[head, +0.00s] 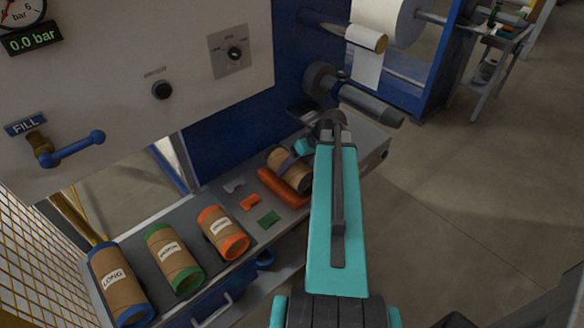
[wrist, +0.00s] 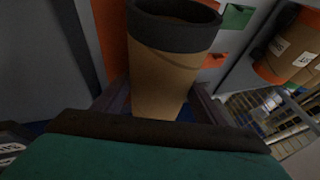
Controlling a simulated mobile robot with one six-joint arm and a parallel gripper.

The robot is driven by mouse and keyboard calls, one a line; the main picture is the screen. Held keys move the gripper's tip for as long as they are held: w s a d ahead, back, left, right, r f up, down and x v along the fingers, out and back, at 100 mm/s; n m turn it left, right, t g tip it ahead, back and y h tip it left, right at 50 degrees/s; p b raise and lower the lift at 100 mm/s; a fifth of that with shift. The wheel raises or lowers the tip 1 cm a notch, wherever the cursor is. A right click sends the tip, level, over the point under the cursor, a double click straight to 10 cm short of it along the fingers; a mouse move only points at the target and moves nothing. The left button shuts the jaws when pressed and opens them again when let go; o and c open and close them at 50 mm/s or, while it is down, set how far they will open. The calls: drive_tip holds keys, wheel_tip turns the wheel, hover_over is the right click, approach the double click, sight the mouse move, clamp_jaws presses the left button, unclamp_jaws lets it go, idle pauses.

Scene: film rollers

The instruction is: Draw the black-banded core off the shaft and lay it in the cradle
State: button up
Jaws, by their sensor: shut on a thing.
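The black-banded core (head: 290,173) is a brown cardboard tube lying at or just over the orange cradle (head: 283,191) on the bench. I cannot tell whether it rests on the cradle. In the wrist view the core (wrist: 160,75) shows its black end band and open end, with a finger on each side. My gripper (head: 292,157) is shut on the core; my teal arm partly hides it in the head view. The grey shaft (head: 368,102) stands bare above and to the right, apart from the core. Orange of the cradle (wrist: 105,35) shows left of the core in the wrist view.
A control panel (head: 130,80) rises behind. Floor at right is open.

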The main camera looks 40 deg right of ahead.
drive_tip(key=shift+s+a+f+b, duration=0.15)
drive_tip(key=shift+s+f+b, duration=0.2)
drive_tip(key=shift+f, duration=0.25)
idle(0.4)
drive_tip(key=o, duration=1.3)
drive_tip(key=shift+r, duration=0.15)
drive_tip(key=shift+d+r+b, duration=0.3)
drive_tip(key=shift+d+r, duration=0.05)
drive_tip(key=shift+d, duration=0.05)
drive_tip(key=shift+a+r+b+v, duration=0.15)
drive_tip(key=shift+b+v, duration=0.5)
drive_tip(key=shift+v, duration=2.7)
drive_tip(key=shift+a+r+b+v, duration=0.15)
drive_tip(key=shift+b+v, duration=0.45)
drive_tip(key=shift+v, duration=2.8)
drive_tip(key=shift+w, duration=0.25)
